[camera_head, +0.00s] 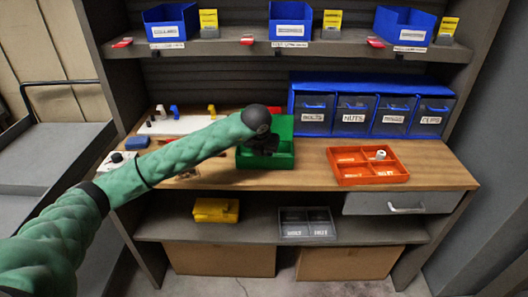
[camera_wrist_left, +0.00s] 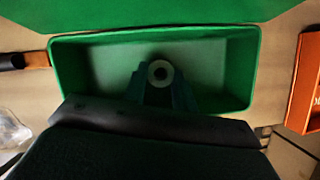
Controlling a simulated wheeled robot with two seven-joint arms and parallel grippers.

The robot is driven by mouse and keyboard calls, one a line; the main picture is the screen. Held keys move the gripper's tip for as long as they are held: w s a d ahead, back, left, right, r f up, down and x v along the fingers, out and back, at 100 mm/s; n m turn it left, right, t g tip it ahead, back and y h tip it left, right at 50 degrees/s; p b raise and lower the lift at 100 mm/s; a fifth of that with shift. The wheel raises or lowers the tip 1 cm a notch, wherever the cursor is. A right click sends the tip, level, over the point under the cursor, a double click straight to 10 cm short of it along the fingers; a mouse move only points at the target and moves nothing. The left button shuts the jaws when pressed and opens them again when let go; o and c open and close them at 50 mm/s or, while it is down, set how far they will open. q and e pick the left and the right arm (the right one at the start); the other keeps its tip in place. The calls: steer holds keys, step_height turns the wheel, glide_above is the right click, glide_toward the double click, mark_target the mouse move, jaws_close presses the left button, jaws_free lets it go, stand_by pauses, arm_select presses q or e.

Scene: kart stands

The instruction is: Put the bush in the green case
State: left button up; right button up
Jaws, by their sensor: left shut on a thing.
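The green case (camera_head: 284,161) stands open on the wooden worktop, its lid (camera_head: 281,125) raised at the back. My left gripper (camera_head: 263,146) is over the case in the head view, and my arm hides part of it. In the left wrist view the gripper (camera_wrist_left: 160,88) is shut on the bush (camera_wrist_left: 160,72), a small pale ring with a dark hole. The bush shows against the inside of the case (camera_wrist_left: 252,75), within its rim. I cannot tell how high it is above the case floor. The case looks otherwise empty. My right gripper is not in view.
An orange tray (camera_head: 341,178) with a small white part (camera_head: 380,155) sits to the right. Labelled blue bins (camera_head: 355,117) stand behind. A white board (camera_head: 185,125) with several colored pieces lies at the left. Worktop between case and tray is clear.

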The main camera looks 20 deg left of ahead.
arm_select(q)
steer(key=shift+f, duration=0.2)
steer(key=o, duration=0.9)
steer(key=shift+o, duration=0.2)
steer(key=shift+r, duration=0.15)
